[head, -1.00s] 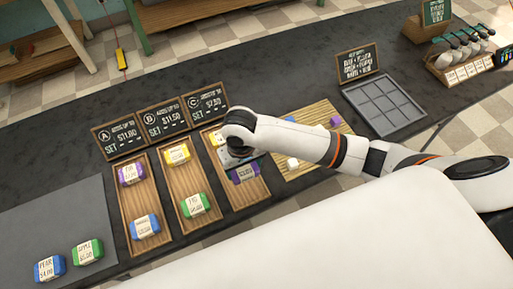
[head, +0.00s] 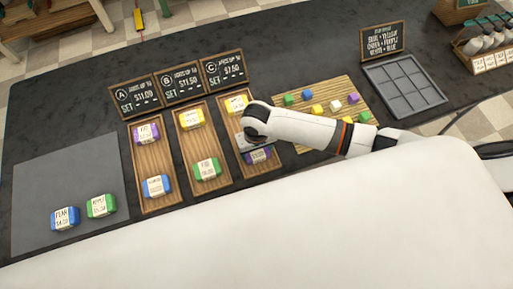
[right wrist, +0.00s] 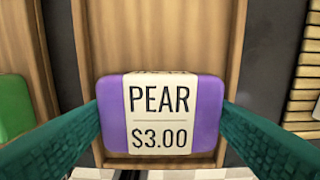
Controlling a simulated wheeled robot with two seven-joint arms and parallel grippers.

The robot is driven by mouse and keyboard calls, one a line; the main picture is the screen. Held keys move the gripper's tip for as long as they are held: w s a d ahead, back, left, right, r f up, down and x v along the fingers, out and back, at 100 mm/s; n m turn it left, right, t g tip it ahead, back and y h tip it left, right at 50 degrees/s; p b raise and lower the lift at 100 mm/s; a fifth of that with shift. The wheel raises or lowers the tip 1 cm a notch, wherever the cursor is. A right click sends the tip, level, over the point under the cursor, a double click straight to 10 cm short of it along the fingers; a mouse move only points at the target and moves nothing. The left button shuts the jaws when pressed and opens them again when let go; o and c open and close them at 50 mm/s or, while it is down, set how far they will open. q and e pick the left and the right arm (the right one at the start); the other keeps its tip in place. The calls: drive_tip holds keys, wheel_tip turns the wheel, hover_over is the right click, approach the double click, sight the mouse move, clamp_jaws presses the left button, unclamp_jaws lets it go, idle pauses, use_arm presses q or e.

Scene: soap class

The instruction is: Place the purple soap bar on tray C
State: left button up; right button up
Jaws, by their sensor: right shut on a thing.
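Tray C (head: 268,174) is the right one of three wooden trays, below sign C (head: 224,68). A yellow soap bar (head: 237,104) lies at its far end. My right gripper (head: 256,146) is over the tray's near half, pointing down. It is shut on the purple soap bar (head: 259,156), which the arm partly hides in the head view. In the right wrist view the purple bar, labelled PEAR $3.00 (right wrist: 160,115), sits between the teal fingers, level, over the wooden tray base (right wrist: 160,35). I cannot tell whether it touches the base. My left gripper is not in view.
Tray A (head: 151,160) holds a purple bar (head: 146,133) and a blue bar (head: 157,186). Tray B (head: 198,143) holds yellow and green bars. A grey mat (head: 60,180) at left bears blue and green bars. A board with coloured cubes (head: 300,92) lies right of tray C.

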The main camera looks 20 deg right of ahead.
drive_tip(key=o, duration=0.7)
drive_tip(key=shift+f, duration=0.1)
drive_tip(key=shift+o, duration=0.2)
wheel_tip(320, 180, up, 12)
drive_tip(key=shift+a, duration=0.1)
